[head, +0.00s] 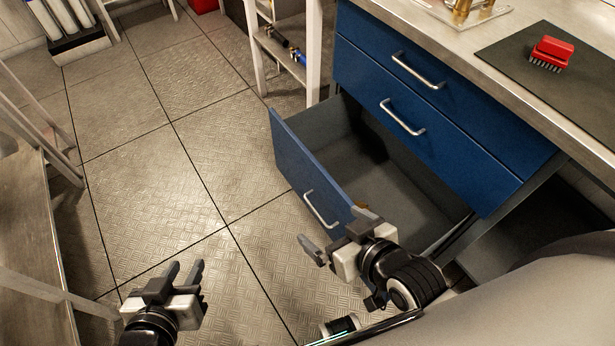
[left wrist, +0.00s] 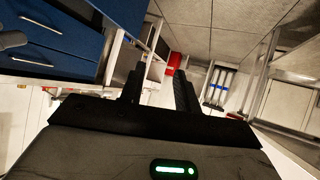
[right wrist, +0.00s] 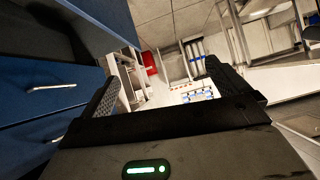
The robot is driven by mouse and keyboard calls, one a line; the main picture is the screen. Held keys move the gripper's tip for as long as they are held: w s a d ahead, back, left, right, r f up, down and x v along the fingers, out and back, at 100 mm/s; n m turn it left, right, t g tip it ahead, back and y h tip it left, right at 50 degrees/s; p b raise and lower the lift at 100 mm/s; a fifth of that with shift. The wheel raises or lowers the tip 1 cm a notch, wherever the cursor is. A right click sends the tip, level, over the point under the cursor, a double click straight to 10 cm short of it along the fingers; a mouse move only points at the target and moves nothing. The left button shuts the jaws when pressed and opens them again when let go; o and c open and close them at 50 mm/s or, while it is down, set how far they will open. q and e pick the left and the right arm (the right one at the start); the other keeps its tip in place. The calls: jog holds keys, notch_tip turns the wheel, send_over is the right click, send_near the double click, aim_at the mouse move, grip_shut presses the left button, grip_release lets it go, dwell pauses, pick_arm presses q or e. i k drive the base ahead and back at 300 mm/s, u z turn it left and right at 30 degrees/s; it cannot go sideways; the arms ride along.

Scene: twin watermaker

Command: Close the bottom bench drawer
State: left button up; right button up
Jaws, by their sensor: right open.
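The bottom bench drawer (head: 300,168) is blue with a grey inside and stands pulled far out from the bench in the head view. Its silver handle (head: 321,209) is on the front panel. My right gripper (head: 328,243) is open, close to the near end of the drawer front and overlapping it in the picture; I cannot tell whether they touch. In the right wrist view the jaws (right wrist: 162,85) are wide apart with nothing between them. My left gripper (head: 183,275) is open and empty over the floor, left of the drawer. Its fingers also show in the left wrist view (left wrist: 158,88).
Two closed blue drawers (head: 418,75) (head: 400,118) sit above the open one. The bench top holds a dark mat (head: 560,85) and a red brush (head: 552,52). A white shelf frame (head: 313,50) stands behind the drawer. Open tiled floor (head: 190,150) lies left of it.

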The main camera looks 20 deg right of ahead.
aim_at(333, 154)
jog(key=k, duration=1.3)
jog(key=z, duration=0.95)
jog(key=i, duration=1.05)
jog(key=z, duration=0.15)
